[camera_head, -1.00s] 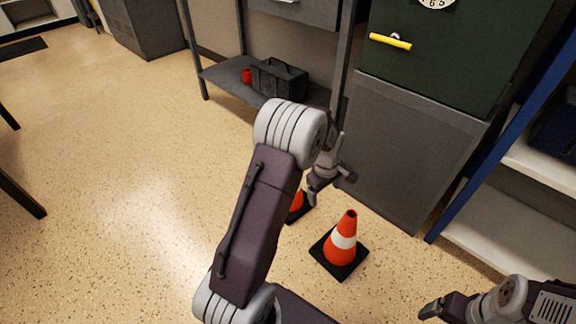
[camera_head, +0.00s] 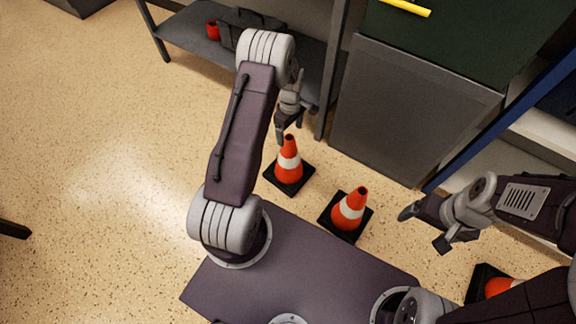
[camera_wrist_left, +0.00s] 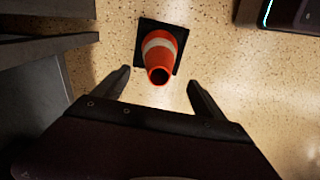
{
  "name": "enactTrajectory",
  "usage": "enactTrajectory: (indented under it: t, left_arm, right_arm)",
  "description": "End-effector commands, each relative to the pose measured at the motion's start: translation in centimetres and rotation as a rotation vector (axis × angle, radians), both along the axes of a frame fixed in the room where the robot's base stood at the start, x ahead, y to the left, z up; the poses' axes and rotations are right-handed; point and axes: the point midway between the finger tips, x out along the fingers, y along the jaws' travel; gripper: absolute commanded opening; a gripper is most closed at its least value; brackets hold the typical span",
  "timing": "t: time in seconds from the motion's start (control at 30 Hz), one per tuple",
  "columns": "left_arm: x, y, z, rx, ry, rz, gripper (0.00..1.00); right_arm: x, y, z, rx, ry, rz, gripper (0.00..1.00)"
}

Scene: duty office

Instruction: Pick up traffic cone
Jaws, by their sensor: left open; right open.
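Three orange traffic cones with black square bases stand on the floor. The left cone (camera_head: 289,160) is upright just below my left gripper (camera_head: 288,134) in the head view. A middle cone (camera_head: 351,210) stands upright to its right, close to my base. A third cone (camera_head: 498,287) is partly hidden by my right arm. My left gripper is open and empty; in the left wrist view a cone (camera_wrist_left: 160,58) stands between and beyond its fingers, not touching them. My right gripper (camera_head: 424,226) is open and empty, to the right of the middle cone.
A grey cabinet (camera_head: 410,110) stands behind the cones. A metal shelf (camera_head: 190,38) at the back left holds a red item (camera_head: 213,30) and a dark toolbox (camera_head: 240,22). A blue-edged shelf unit (camera_head: 480,130) is on the right.

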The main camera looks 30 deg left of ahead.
Motion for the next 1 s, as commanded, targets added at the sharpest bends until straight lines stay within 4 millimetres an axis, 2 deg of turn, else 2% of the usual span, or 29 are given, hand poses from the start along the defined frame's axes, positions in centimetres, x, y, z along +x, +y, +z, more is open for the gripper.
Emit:
enactTrajectory:
  t: [0.17,0.4,0.57,0.8,0.87,1.0]
  left_arm:
    - [0.0,0.1,-0.3,0.000,-0.001,0.002,0.82]
    - [0.1,0.1,-4.0,0.001,-0.002,0.002,0.82]
    - [0.1,0.1,-4.1,0.000,-0.003,0.002,0.82]
    - [0.1,0.3,-8.2,0.001,-0.002,0.002,0.82]
    - [0.1,0.3,-9.1,0.000,-0.001,0.002,0.82]
    - [0.1,0.3,-9.0,0.001,-0.002,0.002,0.82]
  right_arm:
    - [0.0,0.0,-0.3,0.000,0.000,0.000,0.87]
    - [0.0,0.0,-3.3,0.000,0.000,0.000,0.87]
    - [0.0,0.0,-3.3,0.000,0.000,0.000,0.87]
    - [0.0,0.0,-7.4,0.000,0.000,0.000,0.87]
    - [0.0,0.0,-8.1,0.000,0.000,0.000,0.87]
    - [0.0,0.0,-7.8,0.000,0.000,0.000,0.87]
